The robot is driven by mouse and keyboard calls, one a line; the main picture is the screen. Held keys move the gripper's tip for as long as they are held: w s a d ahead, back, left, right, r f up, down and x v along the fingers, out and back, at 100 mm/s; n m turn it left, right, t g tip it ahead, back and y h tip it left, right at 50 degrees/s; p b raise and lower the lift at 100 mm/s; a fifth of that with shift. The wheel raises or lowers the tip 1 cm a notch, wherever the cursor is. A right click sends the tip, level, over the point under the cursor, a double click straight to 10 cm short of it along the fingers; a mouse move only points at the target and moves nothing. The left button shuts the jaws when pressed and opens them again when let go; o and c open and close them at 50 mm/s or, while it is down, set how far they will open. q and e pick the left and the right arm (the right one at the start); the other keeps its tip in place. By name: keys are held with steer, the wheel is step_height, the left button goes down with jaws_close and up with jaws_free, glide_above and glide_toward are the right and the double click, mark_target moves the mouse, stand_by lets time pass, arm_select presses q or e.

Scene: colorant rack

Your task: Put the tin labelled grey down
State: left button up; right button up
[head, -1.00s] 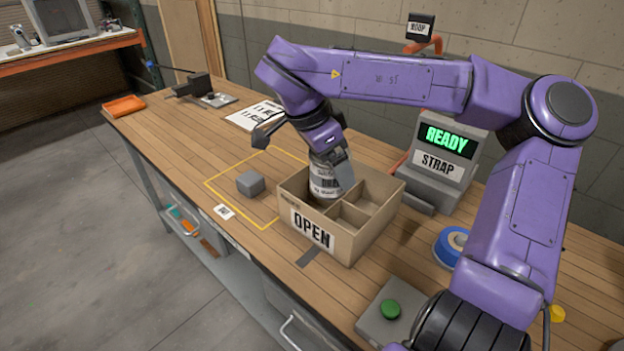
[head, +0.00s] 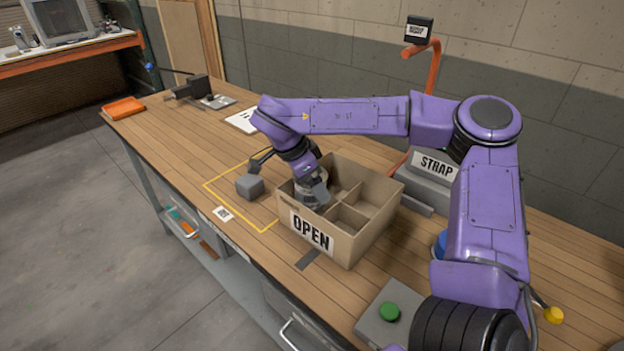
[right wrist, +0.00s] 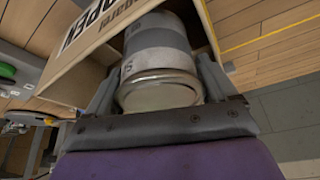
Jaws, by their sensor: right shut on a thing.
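My right gripper (head: 303,184) is shut on a grey-and-white metal tin (head: 310,201) at the open cardboard box. In the right wrist view the tin (right wrist: 160,62) lies between the two fingers, its round metal end towards the camera. Only scraps of its lettering show, so I cannot read the colour name. In the head view the tin sits low in the near-left compartment of the box (head: 350,243), partly hidden by the fingers and front wall. I cannot tell whether it touches the bottom. My left gripper is not in view.
The box has dividers, and its other visible compartments look empty. A strap machine (head: 432,180) stands behind right, and a green button box (head: 390,312) is in front right.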

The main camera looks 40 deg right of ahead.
steer(key=shift+a+f, duration=0.1)
steer(key=shift+f, duration=0.05)
steer(key=shift+s+f, duration=0.15)
steer(key=shift+f, duration=0.25)
steer(key=o, duration=1)
steer(key=shift+c, duration=0.2)
steer(key=shift+s, duration=0.15)
steer(key=shift+f, duration=0.1)
steer(key=v, duration=1.3)
steer(key=shift+d, duration=0.2)
steer(key=shift+r, duration=0.25)
